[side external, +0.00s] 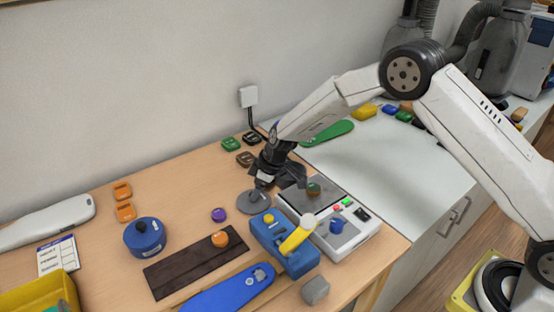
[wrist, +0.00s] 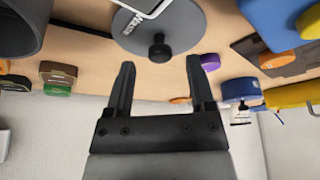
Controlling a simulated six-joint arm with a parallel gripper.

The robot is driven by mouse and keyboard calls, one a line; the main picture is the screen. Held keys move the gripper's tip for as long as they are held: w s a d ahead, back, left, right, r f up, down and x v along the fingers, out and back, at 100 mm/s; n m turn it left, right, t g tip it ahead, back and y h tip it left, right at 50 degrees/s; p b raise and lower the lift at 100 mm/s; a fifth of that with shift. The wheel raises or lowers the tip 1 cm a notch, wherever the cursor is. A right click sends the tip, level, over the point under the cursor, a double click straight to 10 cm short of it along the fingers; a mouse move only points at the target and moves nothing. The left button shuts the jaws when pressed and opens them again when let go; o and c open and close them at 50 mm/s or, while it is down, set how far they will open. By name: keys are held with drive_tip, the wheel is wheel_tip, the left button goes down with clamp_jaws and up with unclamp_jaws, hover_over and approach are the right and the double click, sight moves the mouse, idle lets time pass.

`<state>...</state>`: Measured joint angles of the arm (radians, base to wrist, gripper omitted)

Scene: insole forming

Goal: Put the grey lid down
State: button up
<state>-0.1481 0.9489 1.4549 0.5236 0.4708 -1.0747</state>
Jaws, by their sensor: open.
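The grey lid (side external: 253,202) is a flat round disc with a dark knob, lying on the wooden table left of the blue press. In the wrist view the lid (wrist: 185,28) is at the top centre, with its black knob (wrist: 160,47) toward me and a white label on its face. My gripper (side external: 272,183) is just above and right of the lid in the side view. In the wrist view my gripper's fingers (wrist: 159,78) are spread apart with nothing between them, and the knob lies beyond the gap between their tips.
A blue press (side external: 272,237) with a yellow handle and a white device (side external: 345,237) stand close on the right. A purple knob (side external: 218,214) and blue pot (side external: 145,240) are to the left. A dark board (side external: 185,272) lies in front. Green and brown pieces (side external: 240,146) lie behind.

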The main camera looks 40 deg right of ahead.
drive_tip(key=v, duration=0.9)
drive_tip(key=shift+r, duration=0.2)
drive_tip(key=shift+s+d, duration=0.1)
drive_tip(key=shift+s, duration=0.1)
drive_tip(key=s+d+r+m+h, duration=0.1)
drive_tip(key=s+d+m, duration=0.3)
drive_tip(key=s, duration=0.9)
drive_tip(key=s+d+r+m+h, duration=0.1)
drive_tip(key=s+d+m, duration=0.4)
drive_tip(key=s, duration=0.8)
drive_tip(key=shift+d+g+h, duration=0.3)
drive_tip(key=shift+d+h, duration=0.15)
drive_tip(key=shift+h, duration=0.15)
